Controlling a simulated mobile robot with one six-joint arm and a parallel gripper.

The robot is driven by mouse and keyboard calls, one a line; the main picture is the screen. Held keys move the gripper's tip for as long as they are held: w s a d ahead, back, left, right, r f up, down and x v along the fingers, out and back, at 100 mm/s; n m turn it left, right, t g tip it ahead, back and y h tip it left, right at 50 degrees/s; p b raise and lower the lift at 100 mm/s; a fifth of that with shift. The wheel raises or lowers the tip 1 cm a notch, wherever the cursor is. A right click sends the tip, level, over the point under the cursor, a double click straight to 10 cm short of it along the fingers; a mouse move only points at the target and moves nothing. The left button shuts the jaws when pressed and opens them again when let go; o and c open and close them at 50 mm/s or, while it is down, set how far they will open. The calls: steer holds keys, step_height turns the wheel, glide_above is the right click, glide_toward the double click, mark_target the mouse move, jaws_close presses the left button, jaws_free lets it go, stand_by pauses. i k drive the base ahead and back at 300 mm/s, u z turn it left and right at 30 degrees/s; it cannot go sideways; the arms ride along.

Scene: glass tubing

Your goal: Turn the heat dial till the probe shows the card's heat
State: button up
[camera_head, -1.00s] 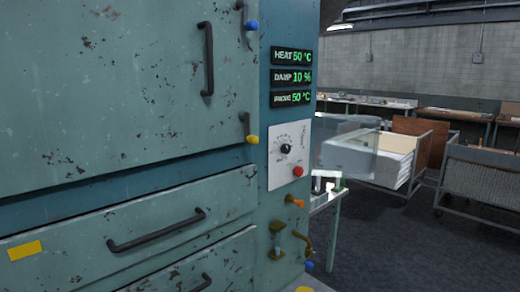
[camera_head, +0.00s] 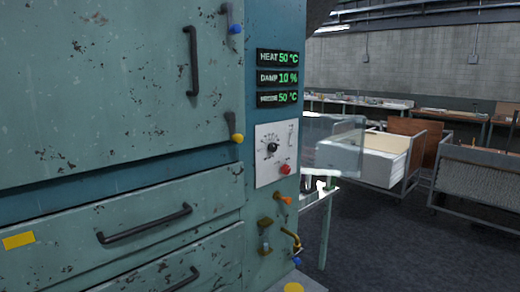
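The heat dial (camera_head: 272,147) is a small black knob on a white panel (camera_head: 263,177), on the narrow side of a worn teal cabinet (camera_head: 120,100). Marks ring the knob; its exact setting is too small to read. Above it, the heat display (camera_head: 278,58) reads 50 °C in green. The damp display (camera_head: 278,78) reads 10 %. The lowest display (camera_head: 278,98), its label blurred, reads 50 °C. I see no card that I can read a heat from. My gripper is not in view.
A red button (camera_head: 285,169) sits below the dial. An orange tap (camera_head: 284,199) and brass fittings (camera_head: 292,240) stick out lower down. Wheeled carts (camera_head: 485,185) stand at right. Dark floor (camera_head: 400,245) between is clear.

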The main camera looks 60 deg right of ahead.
mark_target(272, 147)
steer(key=u, duration=0.4)
steer(key=k, duration=1.2)
steer(key=z, duration=0.8)
steer(key=i, duration=1)
steer(key=u, duration=0.05)
